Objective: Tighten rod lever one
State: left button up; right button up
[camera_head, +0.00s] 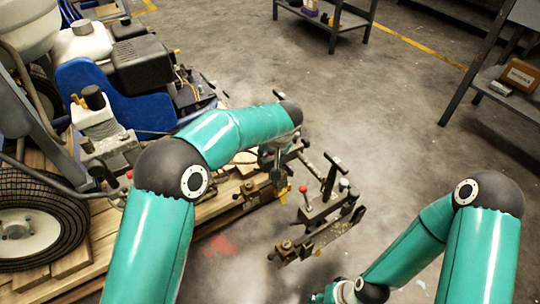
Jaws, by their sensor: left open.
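The line striper (80,75) stands at the left on wooden pallet boards, with a blue body and black engine. Its metal rod and clamp assembly (322,212) reaches out to the right over the floor. A black T-shaped lever (333,162) stands up from that assembly. A red knob (303,189) sits beside it. I cannot tell which lever is rod lever one. My left gripper (275,160) is open, pointing down by the inner clamps, partly hidden by its own wrist; contact is unclear.
A black tyre (38,222) and the wooden pallet (98,243) fill the lower left. A metal table (325,20) stands at the top, and a shelf with a brown box (520,76) at the right. The concrete floor between is clear.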

pick_arm(q)
jog(key=shift+w+f, duration=0.1)
jog(key=shift+f, duration=0.2)
grip_shut()
jog(key=shift+r, duration=0.1)
